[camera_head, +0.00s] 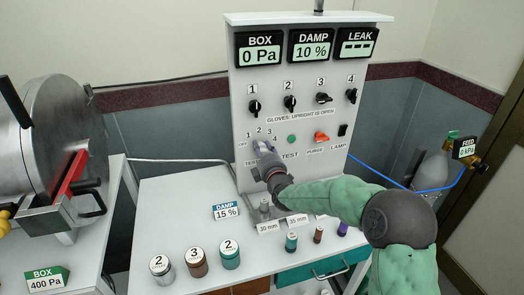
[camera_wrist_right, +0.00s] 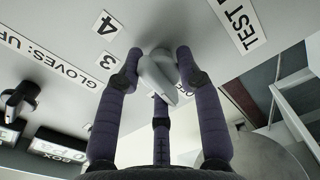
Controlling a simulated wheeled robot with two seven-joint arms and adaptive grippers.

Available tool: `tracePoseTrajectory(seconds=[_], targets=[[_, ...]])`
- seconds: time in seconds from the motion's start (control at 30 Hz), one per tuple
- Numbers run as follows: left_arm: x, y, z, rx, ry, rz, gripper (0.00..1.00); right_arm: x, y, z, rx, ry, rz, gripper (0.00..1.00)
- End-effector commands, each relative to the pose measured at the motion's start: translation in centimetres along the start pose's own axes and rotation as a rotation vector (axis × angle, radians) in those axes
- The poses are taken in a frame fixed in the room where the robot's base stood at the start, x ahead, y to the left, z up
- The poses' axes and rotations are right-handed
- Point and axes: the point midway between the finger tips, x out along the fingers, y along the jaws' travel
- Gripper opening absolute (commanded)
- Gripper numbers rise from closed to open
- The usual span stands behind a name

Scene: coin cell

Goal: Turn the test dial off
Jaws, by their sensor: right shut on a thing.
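The test dial (camera_head: 262,146) is a light grey knob low on the left of the upright control panel (camera_head: 245,100). Small marks OFF, 1, 2, 3 and 4 arc above it. My right gripper (camera_head: 264,158) is at the dial and hides its lower part. In the right wrist view the dial's grey knob (camera_wrist_right: 158,72) sits between the dark fingers of my right gripper (camera_wrist_right: 158,68), which is shut on it. Labels 3, 4 and TEST show around it there. I cannot tell which mark the dial points to. My left gripper is not in view.
Black glove knobs (camera_head: 290,103) stand above the dial. A green button (camera_head: 291,139), an orange purge knob (camera_head: 321,137) and a lamp switch (camera_head: 342,130) are to its right. Small jars (camera_head: 231,254) stand on the white bench (camera_head: 160,210). A metal chamber (camera_head: 60,135) is at left.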

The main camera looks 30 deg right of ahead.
Motion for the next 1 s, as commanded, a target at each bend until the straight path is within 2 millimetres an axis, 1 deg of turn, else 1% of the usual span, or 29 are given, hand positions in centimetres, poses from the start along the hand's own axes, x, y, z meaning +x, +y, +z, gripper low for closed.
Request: tracePoseTrajectory(seconds=[0.03, 0.27, 0.67, 0.7, 0.77, 1.0], targets=[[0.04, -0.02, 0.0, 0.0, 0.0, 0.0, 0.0, -0.05, -0.33, 0.03, -0.012, -0.001, -0.006, 0.04], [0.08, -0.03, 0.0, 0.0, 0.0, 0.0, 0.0, -0.04, -0.31, 0.03, -0.055, -0.001, -0.006, 0.04], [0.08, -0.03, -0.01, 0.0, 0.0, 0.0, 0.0, -0.04, -0.3, 0.03, -0.059, -0.001, -0.006, 0.04], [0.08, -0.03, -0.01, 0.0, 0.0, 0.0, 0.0, -0.04, -0.3, 0.03, -0.059, -0.001, -0.006, 0.45], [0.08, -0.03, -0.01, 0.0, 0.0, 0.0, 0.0, -0.04, -0.28, 0.03, -0.059, 0.0, -0.005, 0.6], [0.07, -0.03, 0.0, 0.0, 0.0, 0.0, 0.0, -0.02, -0.12, 0.01, -0.058, 0.0, -0.002, 0.6]])
